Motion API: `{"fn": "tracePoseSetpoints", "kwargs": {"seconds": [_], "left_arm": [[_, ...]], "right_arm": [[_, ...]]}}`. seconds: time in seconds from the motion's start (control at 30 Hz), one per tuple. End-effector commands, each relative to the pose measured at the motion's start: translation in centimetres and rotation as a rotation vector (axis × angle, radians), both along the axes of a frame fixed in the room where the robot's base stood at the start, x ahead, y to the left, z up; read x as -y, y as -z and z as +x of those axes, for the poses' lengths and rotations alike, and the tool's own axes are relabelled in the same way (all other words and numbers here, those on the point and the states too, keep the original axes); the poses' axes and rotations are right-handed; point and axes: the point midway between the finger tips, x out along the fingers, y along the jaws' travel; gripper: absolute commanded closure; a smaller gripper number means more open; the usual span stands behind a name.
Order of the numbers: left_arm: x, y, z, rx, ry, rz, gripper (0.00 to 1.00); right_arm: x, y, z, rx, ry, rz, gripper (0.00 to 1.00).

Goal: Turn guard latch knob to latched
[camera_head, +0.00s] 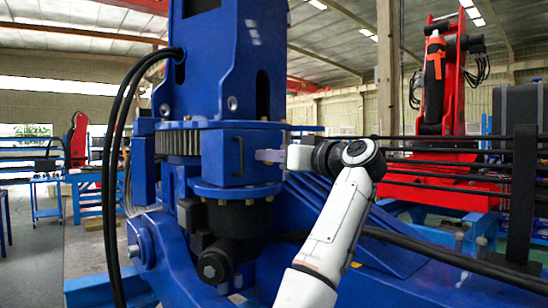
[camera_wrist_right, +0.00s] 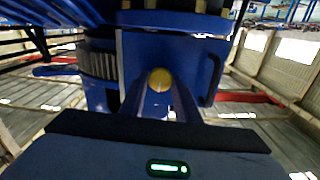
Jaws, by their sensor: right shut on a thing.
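The latch knob (camera_wrist_right: 160,79) is a round brass-yellow knob in the wrist view, on the guard's blue face. My right gripper (camera_head: 262,155) reaches in from the right at the guard's side. In the wrist view its two dark fingers (camera_wrist_right: 160,95) lie on either side of the knob, shut on it. The knob is hidden in the head view, and its turn angle cannot be told. My left gripper is not in view.
A black handle (camera_head: 240,156) stands on the guard's front. Black hoses (camera_head: 110,150) hang at the left. A dark motor (camera_head: 218,258) sits below the guard. Several black cables (camera_head: 460,160) run at the right. A red crane (camera_head: 432,110) stands behind.

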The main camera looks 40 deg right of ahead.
Motion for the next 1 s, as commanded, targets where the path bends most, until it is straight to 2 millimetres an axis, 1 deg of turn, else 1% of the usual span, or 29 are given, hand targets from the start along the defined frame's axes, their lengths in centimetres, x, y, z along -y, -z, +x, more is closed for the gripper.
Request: {"fn": "tracePoseSetpoints", "kwargs": {"seconds": [0.17,0.37,1.0], "left_arm": [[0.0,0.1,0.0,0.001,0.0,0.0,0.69],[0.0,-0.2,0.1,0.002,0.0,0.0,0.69],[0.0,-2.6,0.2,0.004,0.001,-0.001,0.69]], "right_arm": [[0.1,0.2,0.0,-0.012,0.001,0.116,0.93],[0.1,0.0,0.1,-0.025,0.001,0.298,0.93],[0.2,0.0,0.0,-0.071,-0.001,0.907,0.93]]}}
